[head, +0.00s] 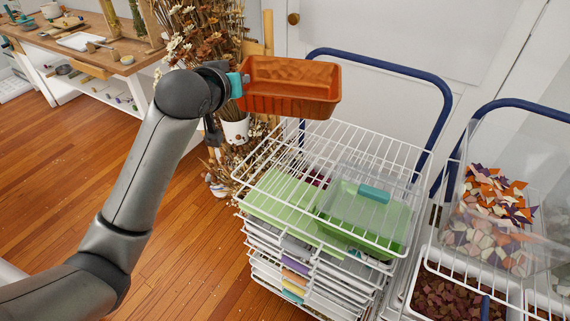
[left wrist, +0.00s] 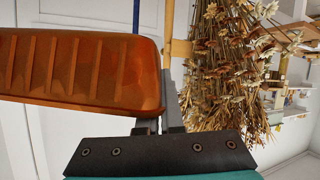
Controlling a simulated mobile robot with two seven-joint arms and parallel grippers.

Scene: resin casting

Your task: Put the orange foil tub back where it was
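The orange foil tub (head: 292,88) is a ribbed, rectangular open tub. In the head view it is held up in the air above the back left of the white wire rack. My left gripper (head: 240,86) meets the tub at its left end and appears shut on that end wall. In the left wrist view the tub (left wrist: 80,72) fills the upper left, with my left gripper's fingers (left wrist: 160,126) at its near right edge. The tub looks empty from above. My right gripper is in neither view.
The white wire rack (head: 330,157) has a bare top shelf; below it are a green sheet and a clear-lidded green box (head: 365,217). A second cart at right holds a clear bin of coloured chips (head: 490,215). Dried flowers (head: 205,35) stand behind my left arm. A wooden workbench (head: 90,45) is far left.

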